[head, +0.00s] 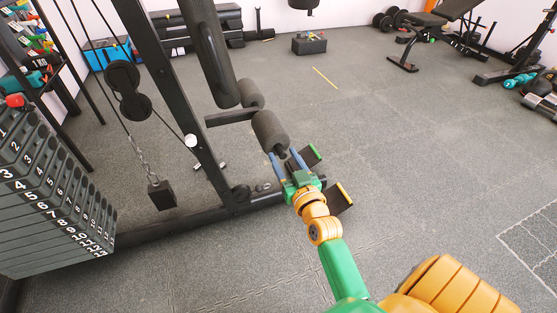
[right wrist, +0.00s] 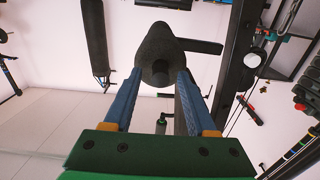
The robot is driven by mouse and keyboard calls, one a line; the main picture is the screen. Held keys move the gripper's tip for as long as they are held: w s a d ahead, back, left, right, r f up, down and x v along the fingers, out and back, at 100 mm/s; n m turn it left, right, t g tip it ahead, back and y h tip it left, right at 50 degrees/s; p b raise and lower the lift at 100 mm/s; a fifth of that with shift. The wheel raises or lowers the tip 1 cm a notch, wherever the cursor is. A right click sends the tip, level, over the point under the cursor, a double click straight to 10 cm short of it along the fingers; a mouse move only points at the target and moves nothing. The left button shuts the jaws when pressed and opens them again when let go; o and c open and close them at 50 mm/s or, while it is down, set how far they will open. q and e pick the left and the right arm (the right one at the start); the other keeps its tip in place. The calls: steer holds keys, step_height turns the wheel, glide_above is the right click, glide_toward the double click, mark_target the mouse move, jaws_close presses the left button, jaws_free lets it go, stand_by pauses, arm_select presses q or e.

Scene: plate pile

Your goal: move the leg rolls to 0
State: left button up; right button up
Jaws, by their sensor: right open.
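The leg rolls are dark foam cylinders on the black gym machine. The near roll (head: 270,132) sticks out toward my right gripper, and another roll (head: 250,94) sits behind it. My right gripper (head: 285,155) is open, its two blue fingers pointing at the near roll. In the right wrist view the near roll's end (right wrist: 158,48) is between the fingertips (right wrist: 160,74), with a fingertip beside each side. I cannot tell whether they touch the foam. My left gripper is not in view.
The numbered weight stack (head: 50,195) stands at the left. The machine's black upright (head: 175,100) and floor beam (head: 185,218) are close to the rolls. A hanging black weight (head: 161,195) is left of them. Open grey floor (head: 410,160) lies to the right.

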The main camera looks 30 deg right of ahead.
steer(key=shift+w+d, duration=0.15)
steer(key=shift+w, duration=0.45)
jaws_close()
stand_by(1.0)
